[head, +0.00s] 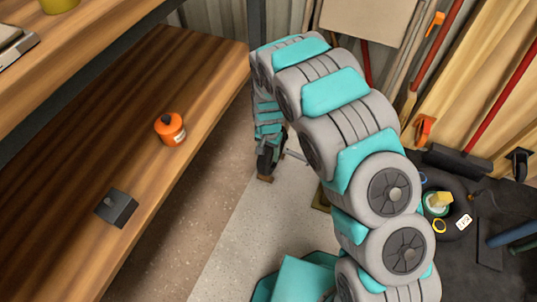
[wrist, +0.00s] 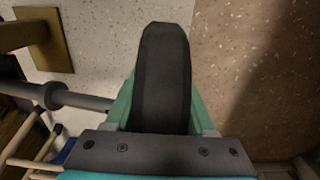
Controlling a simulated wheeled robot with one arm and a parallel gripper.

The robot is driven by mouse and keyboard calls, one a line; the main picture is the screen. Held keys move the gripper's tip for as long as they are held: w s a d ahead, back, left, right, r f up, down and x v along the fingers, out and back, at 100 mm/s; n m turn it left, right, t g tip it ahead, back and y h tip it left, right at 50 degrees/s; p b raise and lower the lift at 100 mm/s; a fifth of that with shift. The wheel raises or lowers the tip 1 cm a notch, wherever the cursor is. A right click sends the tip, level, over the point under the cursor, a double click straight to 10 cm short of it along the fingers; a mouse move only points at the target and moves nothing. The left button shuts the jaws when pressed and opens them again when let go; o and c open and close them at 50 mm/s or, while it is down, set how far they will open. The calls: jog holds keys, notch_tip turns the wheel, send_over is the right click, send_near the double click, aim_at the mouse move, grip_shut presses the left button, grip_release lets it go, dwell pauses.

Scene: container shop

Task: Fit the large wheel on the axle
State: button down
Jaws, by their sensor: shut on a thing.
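My gripper (head: 268,160) points down beside the shelf unit, with its dark fingers over the pale floor strip. In the wrist view, one broad black finger (wrist: 165,80) fills the middle, with teal edges. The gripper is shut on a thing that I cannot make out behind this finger. A grey stepped rod (wrist: 80,98), which looks like the axle, comes in from the left and ends close beside the finger. I cannot tell if they touch. The rod also shows in the head view (head: 296,157), right of the gripper. I cannot clearly make out the large wheel in either view.
A wooden shelf (head: 215,55) at left bears an orange canister (head: 170,129) and a dark block with a knob (head: 117,207). A brass-coloured plate (wrist: 43,38) lies near the rod. Tape rolls (head: 437,203) and long-handled tools (head: 430,60) are at right.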

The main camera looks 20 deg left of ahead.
jog(key=shift+r, duration=0.45)
jog(key=shift+d+r, duration=0.1)
jog(key=shift+d+r+y, duration=0.8)
jog(key=shift+d+r, duration=0.15)
jog(key=shift+r, duration=0.2)
dwell(0.6)
